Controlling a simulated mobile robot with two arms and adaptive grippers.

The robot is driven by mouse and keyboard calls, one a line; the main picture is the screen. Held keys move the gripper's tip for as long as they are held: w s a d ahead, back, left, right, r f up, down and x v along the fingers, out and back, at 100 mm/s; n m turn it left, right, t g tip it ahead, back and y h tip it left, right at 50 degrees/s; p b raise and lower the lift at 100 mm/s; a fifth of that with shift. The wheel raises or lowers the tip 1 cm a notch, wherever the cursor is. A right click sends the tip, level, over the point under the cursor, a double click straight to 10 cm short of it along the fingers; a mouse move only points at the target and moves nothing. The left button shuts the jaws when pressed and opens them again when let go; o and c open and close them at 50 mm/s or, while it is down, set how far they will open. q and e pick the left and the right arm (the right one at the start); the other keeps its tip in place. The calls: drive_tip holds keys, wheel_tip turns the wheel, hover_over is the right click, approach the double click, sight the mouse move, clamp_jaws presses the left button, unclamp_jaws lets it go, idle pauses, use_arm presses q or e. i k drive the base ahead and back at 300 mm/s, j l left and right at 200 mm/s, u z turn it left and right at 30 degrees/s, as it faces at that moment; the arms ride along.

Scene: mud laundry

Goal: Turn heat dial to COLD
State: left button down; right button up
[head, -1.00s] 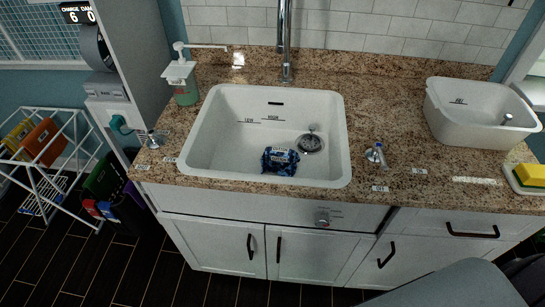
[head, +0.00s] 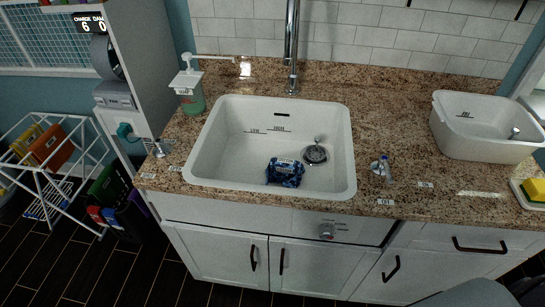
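A round grey dial (head: 327,231) is on the white cabinet front (head: 270,215), below the sink's front edge and right of centre. Small markings sit above and beside it, too small to read. On the counter, a blue-topped tap handle (head: 381,166) stands right of the sink, and a metal handle (head: 159,148) stands left of it. Small labels lie in front of both. Neither of my grippers is in view. Part of my own body shows at the bottom right.
The white sink (head: 225,140) holds a blue patterned packet (head: 285,172) and a drain strainer (head: 315,154). A soap dispenser (head: 189,92), white tub (head: 480,130) and yellow sponge (head: 536,189) stand on the granite counter (head: 390,110). A drying rack (head: 50,165) and bins (head: 110,190) are at left.

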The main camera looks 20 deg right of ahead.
sight(326, 230)
drive_tip(key=z, duration=1.05)
